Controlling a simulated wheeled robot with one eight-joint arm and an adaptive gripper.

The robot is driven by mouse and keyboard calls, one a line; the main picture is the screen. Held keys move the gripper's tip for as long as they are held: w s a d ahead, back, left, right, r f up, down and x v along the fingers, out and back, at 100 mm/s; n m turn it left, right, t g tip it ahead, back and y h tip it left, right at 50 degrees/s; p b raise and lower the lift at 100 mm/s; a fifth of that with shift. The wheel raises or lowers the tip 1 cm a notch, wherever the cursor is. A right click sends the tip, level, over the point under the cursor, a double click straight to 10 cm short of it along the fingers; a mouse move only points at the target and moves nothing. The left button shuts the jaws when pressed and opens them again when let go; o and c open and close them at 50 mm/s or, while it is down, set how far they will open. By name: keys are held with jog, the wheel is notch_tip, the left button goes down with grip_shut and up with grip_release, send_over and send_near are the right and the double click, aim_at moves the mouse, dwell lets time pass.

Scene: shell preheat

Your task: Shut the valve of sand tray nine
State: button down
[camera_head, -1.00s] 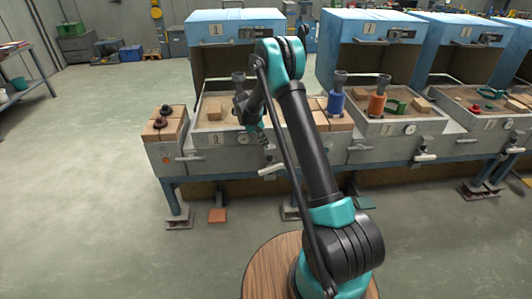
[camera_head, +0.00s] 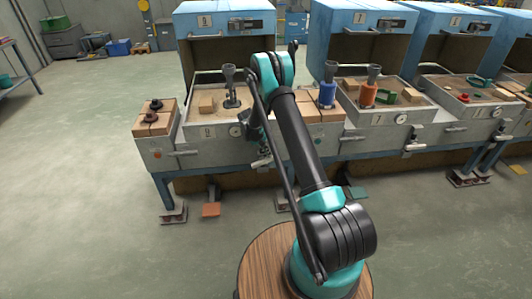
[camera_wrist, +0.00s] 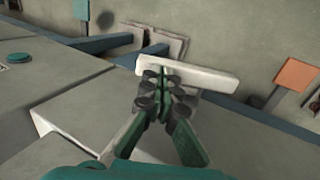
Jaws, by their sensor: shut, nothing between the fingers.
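Sand tray nine (camera_head: 207,132) is the tray at the left of the row, with a sand bed and a round gauge (camera_head: 236,130) on its front. A pale valve lever (camera_head: 264,163) is low at its front right corner, partly hidden by my gripper. In the wrist view the lever is a white bar (camera_wrist: 205,76), slightly tilted, just beyond my fingertips. My gripper (camera_wrist: 163,88) is shut and empty, its green fingers together. The tips overlap the bar's near edge in the picture; I cannot tell whether they touch it.
Blue (camera_head: 327,92) and orange (camera_head: 370,94) funnel-topped vessels are to the right. Another lever (camera_head: 414,147) is farther right. An orange pedal (camera_head: 211,209) is below.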

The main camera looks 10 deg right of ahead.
jog(key=shift+d, duration=0.1)
jog(key=shift+d+f+y, duration=0.1)
jog(key=shift+d+y, duration=0.3)
jog(key=shift+y, duration=0.3)
jog(key=shift+d+f+y, duration=0.3)
jog(key=shift+y, duration=0.7)
jog(key=shift+d+f, duration=0.25)
